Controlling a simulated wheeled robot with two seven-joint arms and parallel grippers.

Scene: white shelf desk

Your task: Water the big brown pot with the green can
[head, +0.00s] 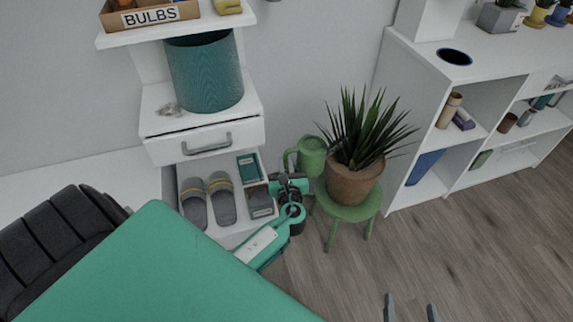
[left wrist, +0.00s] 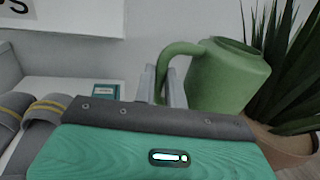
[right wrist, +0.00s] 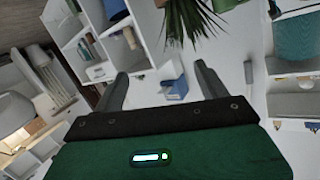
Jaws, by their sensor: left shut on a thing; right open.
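The green can (head: 312,157) is beside the left of the plant pot, its handle towards my left arm. In the left wrist view the can (left wrist: 230,78) looks upright. My left gripper (head: 289,178) is shut on its handle; the fingers (left wrist: 162,84) are around the handle's lower part. The big brown pot (head: 352,184), holding a spiky green plant, stands on a small green stool (head: 346,211). The pot (left wrist: 288,144) also shows at the right of the left wrist view. My right gripper (head: 410,308) is open and empty at the bottom edge; its fingers (right wrist: 162,85) are wide apart.
A white shelf unit (head: 393,130) stands right of the pot, with small plants on top. On the left, a white drawer (head: 205,139) carries a teal bin (head: 206,75). Below it, grey slippers (head: 221,199) and small boxes lie on a low shelf. The wooden floor at right is clear.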

